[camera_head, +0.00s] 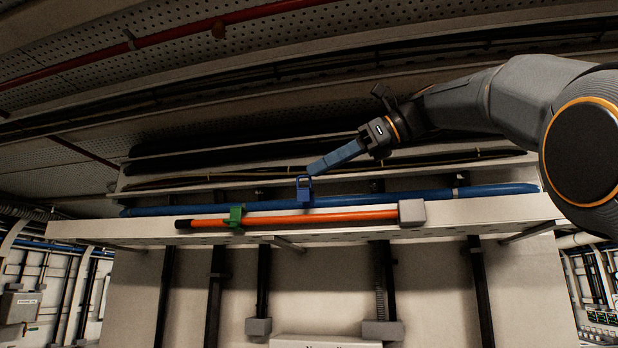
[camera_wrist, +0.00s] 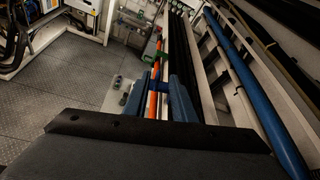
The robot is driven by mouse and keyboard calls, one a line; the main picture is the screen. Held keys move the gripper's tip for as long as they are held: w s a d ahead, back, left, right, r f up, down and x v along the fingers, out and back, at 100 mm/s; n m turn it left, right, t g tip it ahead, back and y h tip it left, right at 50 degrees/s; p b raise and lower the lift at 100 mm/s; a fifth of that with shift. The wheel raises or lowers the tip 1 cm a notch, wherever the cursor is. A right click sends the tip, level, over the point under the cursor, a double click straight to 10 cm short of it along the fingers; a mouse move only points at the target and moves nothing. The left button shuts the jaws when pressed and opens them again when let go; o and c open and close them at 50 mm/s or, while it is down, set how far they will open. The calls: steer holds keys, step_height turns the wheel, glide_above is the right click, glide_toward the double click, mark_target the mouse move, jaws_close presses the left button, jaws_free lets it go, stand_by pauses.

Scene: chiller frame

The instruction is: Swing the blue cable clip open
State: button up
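The blue cable clip (camera_head: 304,190) sits on the blue cable (camera_head: 400,197) near the middle of the shelf's front edge. An upright part with an opening shows at its top. My gripper (camera_head: 315,168) reaches in from the upper right, its blue fingertips right at the top of the clip; contact is unclear. In the wrist view the two blue fingers (camera_wrist: 158,92) stand apart. The fingers hide part of the clip.
A green clip (camera_head: 236,216) sits on the orange cable (camera_head: 320,216), left of the blue clip. A grey block (camera_head: 412,212) is at the orange cable's right end. Dark cables run behind, with a perforated panel overhead. The space below the shelf holds dark uprights.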

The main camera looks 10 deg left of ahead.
steer(key=v, duration=0.3)
stand_by(0.6)
